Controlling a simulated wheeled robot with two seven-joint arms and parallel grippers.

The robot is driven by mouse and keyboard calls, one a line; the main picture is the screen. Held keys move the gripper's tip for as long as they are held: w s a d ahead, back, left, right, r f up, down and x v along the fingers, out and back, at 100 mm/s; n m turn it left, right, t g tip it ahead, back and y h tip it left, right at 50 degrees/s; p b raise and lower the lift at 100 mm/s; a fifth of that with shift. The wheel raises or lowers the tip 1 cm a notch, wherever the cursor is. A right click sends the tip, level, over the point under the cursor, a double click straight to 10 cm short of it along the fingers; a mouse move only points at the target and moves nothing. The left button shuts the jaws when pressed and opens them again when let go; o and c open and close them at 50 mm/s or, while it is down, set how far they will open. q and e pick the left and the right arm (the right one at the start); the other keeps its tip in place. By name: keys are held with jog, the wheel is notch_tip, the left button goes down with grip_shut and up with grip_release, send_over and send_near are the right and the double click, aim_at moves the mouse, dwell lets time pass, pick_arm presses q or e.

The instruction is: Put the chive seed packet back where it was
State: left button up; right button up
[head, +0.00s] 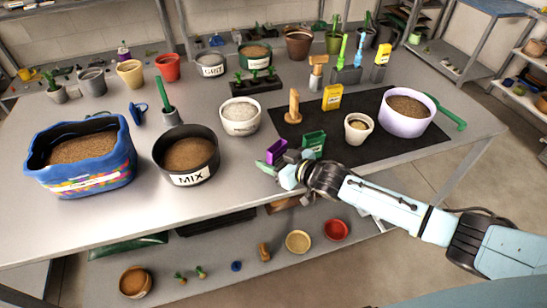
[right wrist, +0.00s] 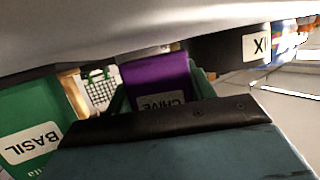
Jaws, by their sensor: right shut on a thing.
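The purple chive seed packet (head: 276,150) is held in my right gripper (head: 279,159) at the front edge of the black mat (head: 375,148). In the right wrist view the packet (right wrist: 158,80) shows its CHIVE label, with green fingers on both sides of it. A green basil packet (head: 314,143) stands just right of the gripper; it also shows in the right wrist view (right wrist: 30,115). A yellow packet (head: 332,96) stands at the mat's back edge. My left gripper is out of view.
A black MIX pot (head: 188,180) and a white labelled pot (head: 240,128) stand left of the gripper. A small cream pot (head: 358,128), a lilac pot (head: 437,122) and a wooden tool (head: 294,107) stand on the mat. The mat's front right is bare.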

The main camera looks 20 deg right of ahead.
jog(key=shift+f+b, duration=0.3)
jog(key=shift+f, duration=0.2)
jog(key=o, duration=1)
jog(key=p+v, duration=0.1)
jog(key=v, duration=1.2)
jog(key=shift+s+d+p, duration=0.1)
jog(key=shift+s+p, duration=0.1)
jog(key=shift+p, duration=0.2)
